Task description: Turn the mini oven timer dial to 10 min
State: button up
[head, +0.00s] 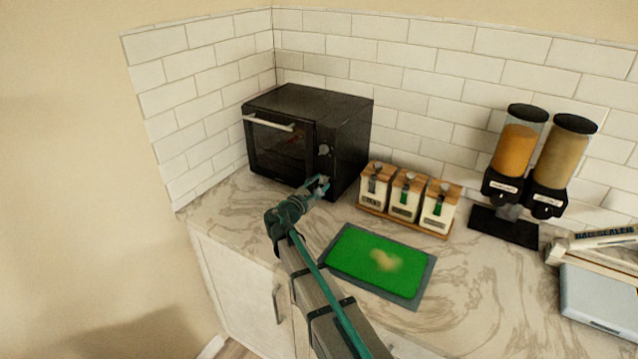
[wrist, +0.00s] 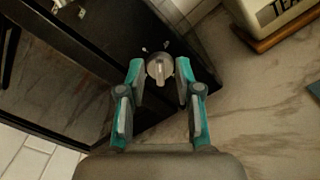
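The black mini oven (head: 345,128) stands in the corner of the counter, its door on the left and a panel with dials on the right. An upper dial (head: 324,150) shows in the head view. A lower silver dial (wrist: 160,68) with a raised bar faces the wrist camera; small white marks beside it are too small to read. My gripper (head: 320,184) is at this lower dial. In the wrist view its teal fingers (wrist: 160,70) are open on either side of the dial, with a narrow gap appearing on each side. I cannot read the dial's setting.
A wooden rack with several canisters (head: 406,198) stands right of the oven. A green board (head: 350,247) lies in front. Two dispensers (head: 545,160) and a bag sealer (head: 600,240) are further right. Tiled walls close in behind and left of the oven.

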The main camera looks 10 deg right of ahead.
grip_shut()
jog(key=shift+b, duration=0.3)
jog(key=shift+f+m+b, duration=0.3)
jog(key=shift+m+b, duration=0.1)
jog(key=shift+b, duration=0.7)
jog(key=shift+m+b, duration=0.5)
jog(key=shift+b, duration=0.75)
jog(key=shift+m+b, duration=0.5)
jog(key=shift+b, duration=0.6)
jog(key=shift+r+m+b, duration=0.2)
jog(key=shift+m+b, duration=0.2)
jog(key=shift+b, duration=0.05)
